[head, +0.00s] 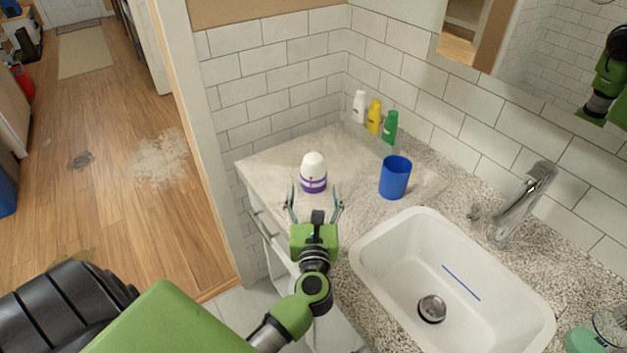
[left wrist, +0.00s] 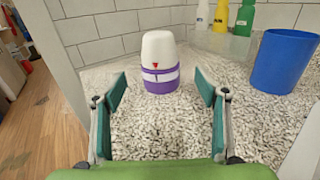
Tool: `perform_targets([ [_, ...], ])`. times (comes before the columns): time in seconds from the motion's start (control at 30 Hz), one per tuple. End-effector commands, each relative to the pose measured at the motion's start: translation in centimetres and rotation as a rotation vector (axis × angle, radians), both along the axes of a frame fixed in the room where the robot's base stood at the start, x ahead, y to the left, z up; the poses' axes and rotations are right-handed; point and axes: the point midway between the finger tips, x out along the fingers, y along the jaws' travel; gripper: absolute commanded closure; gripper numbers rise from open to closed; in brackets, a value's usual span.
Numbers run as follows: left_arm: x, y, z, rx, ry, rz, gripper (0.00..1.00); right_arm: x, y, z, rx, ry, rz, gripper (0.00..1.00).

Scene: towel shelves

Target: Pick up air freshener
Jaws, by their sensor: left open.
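The air freshener (head: 313,173) is a white, rounded container with a purple band and base. It stands upright on the speckled counter (head: 268,166), near its left end. It also shows in the left wrist view (left wrist: 160,62), centred beyond the fingertips. My left gripper (head: 315,204) is open and empty, with its two fingers (left wrist: 163,95) spread on the near side of the air freshener. In the left wrist view the air freshener lines up with the gap between the fingers. My right gripper is not in view.
A blue cup (head: 394,178) stands to the right of the air freshener. White, yellow (head: 374,117) and green (head: 390,127) bottles stand at the back by the tiled wall. A white sink (head: 398,272) with a faucet (head: 522,200) is at the right. A mirror hangs above.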

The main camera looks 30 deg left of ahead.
Motion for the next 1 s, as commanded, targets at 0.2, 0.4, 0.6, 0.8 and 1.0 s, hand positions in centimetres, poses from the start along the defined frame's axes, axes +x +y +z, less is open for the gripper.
perform_targets([
  [0.2,1.6,1.1,0.4,0.002,-0.001,0.000,0.34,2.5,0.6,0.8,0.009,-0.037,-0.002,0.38],
  [0.4,4.5,2.9,0.4,0.003,-0.001,-0.001,0.34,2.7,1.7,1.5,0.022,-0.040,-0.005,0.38],
  [0.6,5.6,3.7,0.2,0.000,0.001,0.000,0.34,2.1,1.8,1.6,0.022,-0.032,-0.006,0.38],
  [0.8,5.6,3.7,0.1,-0.001,0.001,0.000,0.34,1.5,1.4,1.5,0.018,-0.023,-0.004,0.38],
  [1.0,5.6,3.7,0.1,-0.001,0.001,-0.001,0.79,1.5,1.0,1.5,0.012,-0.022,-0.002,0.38],
])
